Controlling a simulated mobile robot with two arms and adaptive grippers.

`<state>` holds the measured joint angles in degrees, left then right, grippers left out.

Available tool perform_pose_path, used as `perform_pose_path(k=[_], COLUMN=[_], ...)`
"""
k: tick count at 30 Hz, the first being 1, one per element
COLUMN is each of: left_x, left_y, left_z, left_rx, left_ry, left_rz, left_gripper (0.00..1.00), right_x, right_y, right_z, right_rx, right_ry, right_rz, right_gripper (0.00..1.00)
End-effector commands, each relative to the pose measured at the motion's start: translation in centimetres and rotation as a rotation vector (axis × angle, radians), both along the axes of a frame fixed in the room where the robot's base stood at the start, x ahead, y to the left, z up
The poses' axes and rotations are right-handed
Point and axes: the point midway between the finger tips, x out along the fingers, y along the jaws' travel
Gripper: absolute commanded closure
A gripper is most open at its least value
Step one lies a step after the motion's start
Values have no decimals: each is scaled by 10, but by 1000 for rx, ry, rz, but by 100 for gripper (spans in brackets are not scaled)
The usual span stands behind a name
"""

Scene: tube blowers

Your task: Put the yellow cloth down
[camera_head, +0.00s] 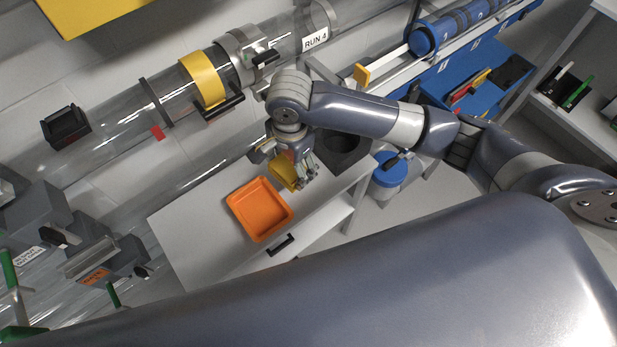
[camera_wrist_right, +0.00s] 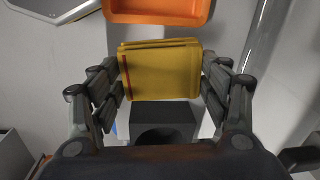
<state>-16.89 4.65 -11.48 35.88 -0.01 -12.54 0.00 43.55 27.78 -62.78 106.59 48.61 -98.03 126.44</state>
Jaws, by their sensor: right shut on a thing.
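The yellow cloth (camera_wrist_right: 160,72) is a folded pad with a thin red stripe near one edge. My right gripper (camera_wrist_right: 161,88) is shut on it, with fingers on both sides of the cloth in the wrist view. In the head view the right gripper (camera_head: 291,172) is over the white table top, and the cloth (camera_head: 283,170) shows partly behind the fingers. The cloth is just beyond the orange tray's upper right corner in that view. I cannot tell whether the cloth touches the table. My left gripper is not in view.
An orange tray (camera_head: 232,203) stands on the white table (camera_head: 185,220), with bare table to its left. A dark grey block with a round hole (camera_head: 345,150) is right of the gripper. Clear tubes (camera_head: 120,120) run behind the table. A blue-lidded container (camera_head: 388,170) stands beyond the right edge.

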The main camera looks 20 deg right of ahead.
Motion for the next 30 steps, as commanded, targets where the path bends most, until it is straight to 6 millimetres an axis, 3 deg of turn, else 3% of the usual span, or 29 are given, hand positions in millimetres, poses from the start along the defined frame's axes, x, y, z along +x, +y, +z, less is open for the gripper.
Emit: perform_pose_path(k=[1,3,7,17,24,30], left_x=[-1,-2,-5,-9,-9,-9], left_y=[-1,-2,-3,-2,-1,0], left_z=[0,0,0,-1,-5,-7], left_rx=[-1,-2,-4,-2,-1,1], left_ry=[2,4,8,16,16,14], left_rz=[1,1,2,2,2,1], left_gripper=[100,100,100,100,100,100], right_x=[8,13,18,18,17,17], right_y=[-18,-34,-49,-50,-50,-50], right_z=[2,4,7,5,-32,-53], right_rx=[-15,-23,-28,-28,-29,-29], right_ry=[20,46,69,73,75,75], right_rz=[-47,-94,-137,-140,-140,-139], right_gripper=[49,49,49,49,49,49])
